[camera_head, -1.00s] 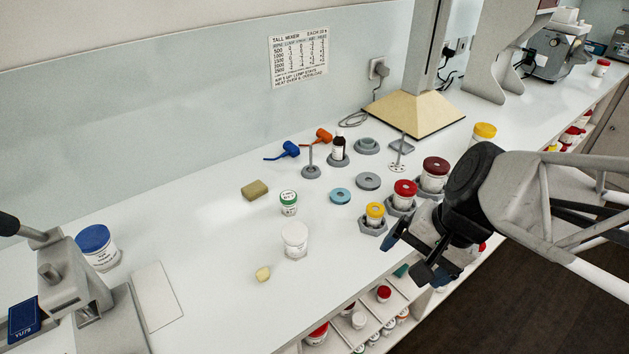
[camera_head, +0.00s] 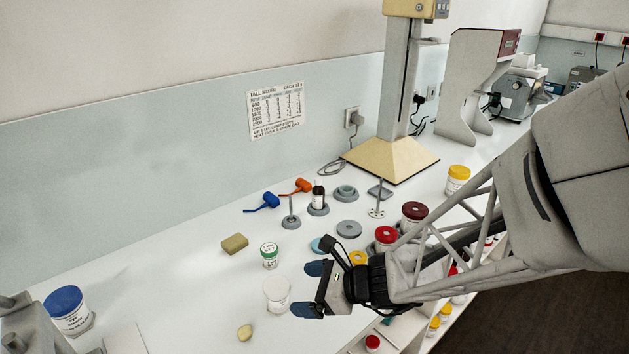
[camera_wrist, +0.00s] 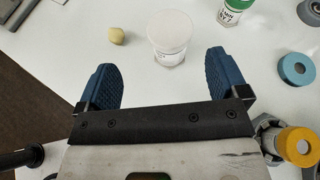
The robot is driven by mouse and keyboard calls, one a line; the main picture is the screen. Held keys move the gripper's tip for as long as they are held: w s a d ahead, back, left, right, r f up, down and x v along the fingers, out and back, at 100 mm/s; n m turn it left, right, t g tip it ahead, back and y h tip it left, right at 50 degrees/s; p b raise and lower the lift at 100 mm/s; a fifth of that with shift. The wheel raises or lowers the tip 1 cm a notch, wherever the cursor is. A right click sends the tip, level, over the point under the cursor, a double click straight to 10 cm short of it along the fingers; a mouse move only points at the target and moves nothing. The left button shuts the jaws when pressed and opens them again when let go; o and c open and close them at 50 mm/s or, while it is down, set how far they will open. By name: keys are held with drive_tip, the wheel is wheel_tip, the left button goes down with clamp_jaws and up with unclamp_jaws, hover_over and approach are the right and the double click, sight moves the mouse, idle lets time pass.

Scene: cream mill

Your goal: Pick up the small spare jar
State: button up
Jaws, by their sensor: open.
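A small white-lidded jar (camera_head: 277,294) with a pale body stands upright on the white bench. It also shows in the wrist view (camera_wrist: 171,36), just beyond my fingertips and between their lines. A small green-lidded jar (camera_head: 269,257) with a white label stands behind it and shows at the top right of the wrist view (camera_wrist: 234,10). I cannot read which label marks the spare. My gripper (camera_head: 311,289) is open and empty, its two blue fingers pointing at the white-lidded jar from the right. No contact with it shows.
A yellow sponge-like block (camera_head: 235,243) and a small pale lump (camera_head: 245,332) lie nearby. A blue ring (camera_wrist: 298,69) and a yellow-lidded jar (camera_wrist: 298,146) stand right of my gripper in the wrist view. A blue-lidded tub (camera_head: 67,308) stands far left. Bench between is clear.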

sight(284, 287)
drive_tip(key=shift+w+a+f+m+t+y, duration=0.35)
drive_tip(key=shift+w+f+m, duration=0.25)
drive_tip(key=shift+m, duration=0.3)
drive_tip(key=shift+x, duration=1.25)
drive_tip(key=shift+a, duration=0.15)
drive_tip(key=shift+x, duration=2.45)
drive_tip(key=shift+s+f, duration=0.1)
drive_tip(key=shift+f, duration=0.05)
drive_tip(key=shift+c, duration=0.3)
drive_tip(key=c, duration=0.9)
